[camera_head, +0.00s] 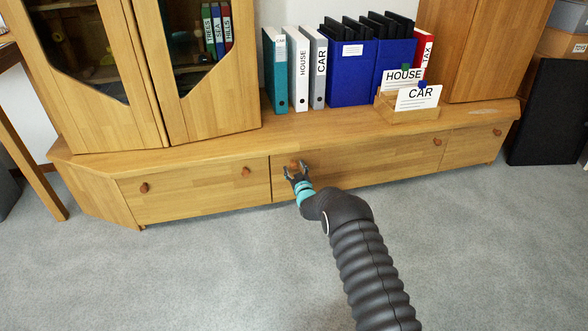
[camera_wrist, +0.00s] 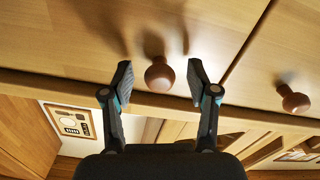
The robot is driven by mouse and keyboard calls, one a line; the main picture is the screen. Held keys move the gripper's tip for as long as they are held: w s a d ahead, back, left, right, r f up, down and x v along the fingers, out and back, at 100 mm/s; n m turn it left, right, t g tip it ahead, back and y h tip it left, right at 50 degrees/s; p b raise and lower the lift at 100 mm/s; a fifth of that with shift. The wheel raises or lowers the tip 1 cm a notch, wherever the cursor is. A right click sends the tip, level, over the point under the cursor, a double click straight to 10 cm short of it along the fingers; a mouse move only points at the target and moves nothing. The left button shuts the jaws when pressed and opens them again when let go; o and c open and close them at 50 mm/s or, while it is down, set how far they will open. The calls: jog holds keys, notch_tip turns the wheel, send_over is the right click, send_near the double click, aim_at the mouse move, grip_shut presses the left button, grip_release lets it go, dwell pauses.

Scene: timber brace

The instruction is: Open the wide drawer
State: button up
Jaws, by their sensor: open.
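The wide drawer (camera_head: 365,160) is the middle front of the low wooden cabinet and looks shut. Its left round wooden knob (camera_wrist: 159,75) sits between my spread fingers in the wrist view, with a gap on both sides. Its right knob (camera_head: 437,142) is free. My gripper (camera_head: 296,170) is open at the left knob in the head view, where it partly hides it; its fingers also show in the wrist view (camera_wrist: 160,78). I cannot tell how far the fingertips reach past the knob.
The left drawer (camera_head: 195,187) is shut, and its knob (camera_wrist: 293,98) lies across a seam from my gripper. Binders (camera_head: 300,70), blue file boxes (camera_head: 352,72) and a wooden card holder (camera_head: 405,112) stand on the cabinet top. Grey carpet (camera_head: 200,270) in front is clear.

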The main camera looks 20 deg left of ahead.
jog(key=shift+w+a, duration=0.35)
jog(key=shift+w, duration=0.2)
grip_shut()
